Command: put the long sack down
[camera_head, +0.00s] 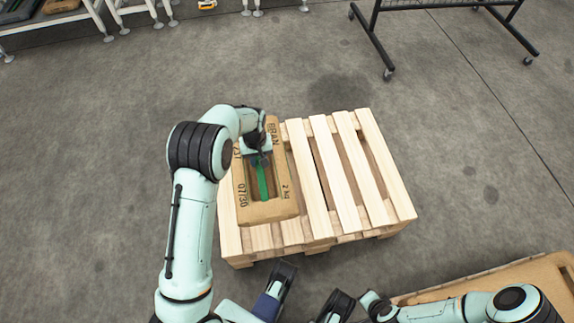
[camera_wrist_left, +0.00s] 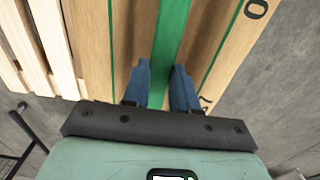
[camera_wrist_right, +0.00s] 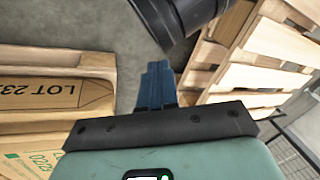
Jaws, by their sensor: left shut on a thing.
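The long sack (camera_head: 268,209) is a tan, flat bag printed "BRAN" and "2 kg", with a green strip along its middle. It lies level over the left slats of the wooden pallet (camera_head: 320,205), lengthwise along them. Whether its underside fully touches the slats is hard to tell. My left gripper (camera_head: 258,158) is above the sack's far half. In the left wrist view its two blue fingers (camera_wrist_left: 160,88) are shut on the green strip (camera_wrist_left: 170,45). My right gripper (camera_wrist_right: 155,85) is shut and empty, beside other tan sacks.
The pallet's middle and right slats are bare. Another tan sack (camera_head: 530,277) lies at the lower right; in the right wrist view a sack printed "LOT" (camera_wrist_right: 50,92) shows at the left. A wheeled black frame (camera_head: 378,40) stands at the back. Grey floor surrounds the pallet.

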